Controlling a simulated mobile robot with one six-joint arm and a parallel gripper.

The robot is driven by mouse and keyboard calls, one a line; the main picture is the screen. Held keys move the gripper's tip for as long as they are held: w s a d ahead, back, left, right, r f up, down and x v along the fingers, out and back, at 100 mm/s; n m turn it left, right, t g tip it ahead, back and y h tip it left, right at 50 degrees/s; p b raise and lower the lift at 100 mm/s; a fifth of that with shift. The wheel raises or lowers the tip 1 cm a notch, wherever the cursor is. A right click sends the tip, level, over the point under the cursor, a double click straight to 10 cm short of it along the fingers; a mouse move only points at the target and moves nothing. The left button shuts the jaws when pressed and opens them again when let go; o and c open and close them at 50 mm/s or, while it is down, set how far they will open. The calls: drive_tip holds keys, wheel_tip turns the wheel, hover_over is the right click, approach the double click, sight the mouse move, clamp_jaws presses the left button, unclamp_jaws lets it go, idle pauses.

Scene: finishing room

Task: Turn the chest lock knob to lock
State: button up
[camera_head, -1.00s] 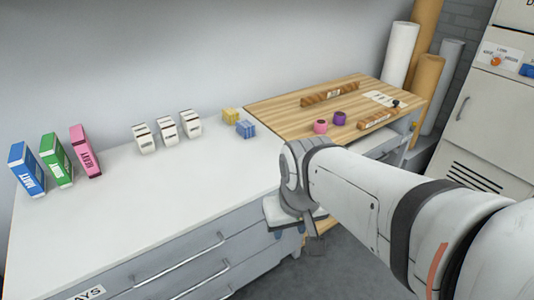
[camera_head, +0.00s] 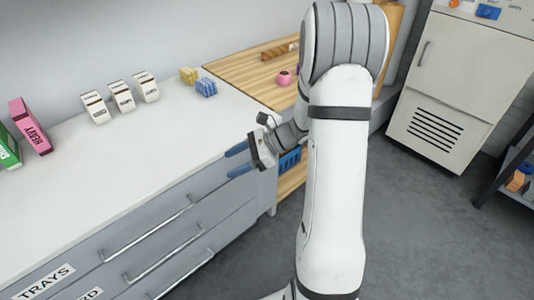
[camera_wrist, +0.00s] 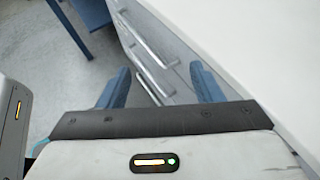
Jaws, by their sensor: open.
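The drawer chest (camera_head: 120,262) has a white top and grey drawers with long bar handles; it also shows in the wrist view (camera_wrist: 185,62). I cannot make out a lock knob on its visible front; my arm hides part of the scene. My gripper (camera_head: 237,161) has two blue fingers, apart and empty. It is beside the front right end of the chest, pointing left across its front. In the wrist view the spread fingers (camera_wrist: 158,82) frame the drawer handles, with nothing between them.
A wooden bench (camera_head: 245,77) adjoins behind. A white cabinet (camera_head: 450,85) stands at the right. Grey floor (camera_head: 430,230) lies open before it.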

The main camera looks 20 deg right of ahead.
drive_tip(key=w+d+f+m+t+h+b, duration=0.25)
drive_tip(key=w+d+f+m+t, duration=0.35)
drive_tip(key=d+f+m, duration=0.45)
drive_tip(key=w+d+f+m+t+h+b, duration=0.1)
drive_tip(key=w+d+f+m+t+h, duration=0.2)
drive_tip(key=d+f+m+t, duration=0.65)
drive_tip(key=w+f+g, duration=0.1)
drive_tip(key=w+f, duration=0.1)
drive_tip(key=w, duration=0.5)
drive_tip(key=shift+a+g, duration=0.35)
drive_tip(key=shift+w, duration=0.1)
drive_tip(key=shift+c, duration=0.5)
drive_tip(key=c, duration=0.9)
